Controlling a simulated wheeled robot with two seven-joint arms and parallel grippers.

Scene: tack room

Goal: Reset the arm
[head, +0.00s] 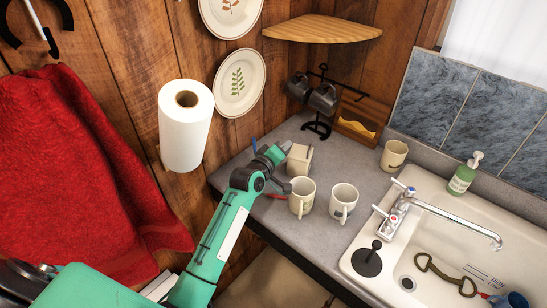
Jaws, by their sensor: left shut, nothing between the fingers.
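My left arm (222,238) is green and reaches up from the bottom left over the near edge of the grey counter. Its dark left gripper (285,186) is shut and empty. In the picture it is just left of a cream mug (301,202) and below a small beige box-like holder (299,160). I cannot tell whether it touches either one. My right gripper is not in view.
A second mug (343,203) stands near the sink (400,258), and a third (393,156) farther back. A mug rack (320,112), soap bottle (464,175) and faucet (412,205) stand around. A paper towel roll (185,135) and red towel (75,170) hang left.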

